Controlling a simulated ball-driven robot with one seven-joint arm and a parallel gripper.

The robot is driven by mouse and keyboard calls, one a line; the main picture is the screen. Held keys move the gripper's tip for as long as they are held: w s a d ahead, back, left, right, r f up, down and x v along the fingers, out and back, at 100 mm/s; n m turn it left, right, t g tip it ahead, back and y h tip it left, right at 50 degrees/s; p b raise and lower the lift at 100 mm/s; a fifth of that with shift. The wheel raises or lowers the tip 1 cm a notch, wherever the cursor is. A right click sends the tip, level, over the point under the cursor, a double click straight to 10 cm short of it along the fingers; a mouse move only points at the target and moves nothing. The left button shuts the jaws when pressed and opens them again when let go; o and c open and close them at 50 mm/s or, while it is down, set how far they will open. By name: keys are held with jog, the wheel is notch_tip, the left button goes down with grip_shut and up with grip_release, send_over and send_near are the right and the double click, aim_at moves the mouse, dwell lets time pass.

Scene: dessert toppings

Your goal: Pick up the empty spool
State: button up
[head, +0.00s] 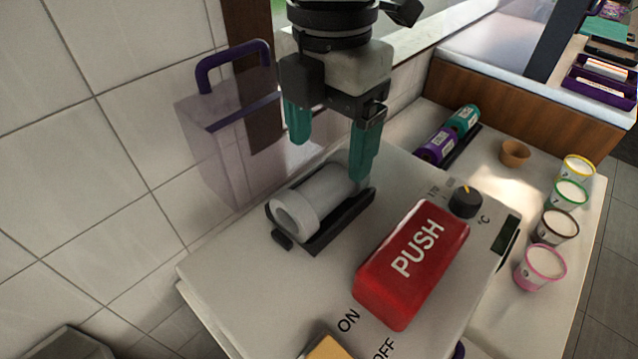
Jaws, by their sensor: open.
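The empty spool (295,211) is a white hollow cylinder with a wider rim at its near end. It lies on its side in a black holder (328,232) on top of a white machine. My gripper (330,160) is open, with two teal fingers pointing down. One finger is above and behind the spool's far left side. The other is at the right of its far end, close to the holder. Whether either finger touches the spool cannot be told.
A red PUSH block (413,262) and a black dial (465,199) are right of the spool. A clear box with a purple handle (233,140) stands against the tiled wall. Purple (436,148) and teal (464,119) rolls, a brown cup (515,153) and several tubs (540,268) are further right.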

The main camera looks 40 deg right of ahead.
aim_at(326, 176)
jog(key=shift+a+f+p, duration=0.1)
jog(key=shift+f+p, duration=0.65)
jog(key=shift+f, duration=2.15)
jog(key=shift+c, duration=0.4)
jog(key=c, duration=1.1)
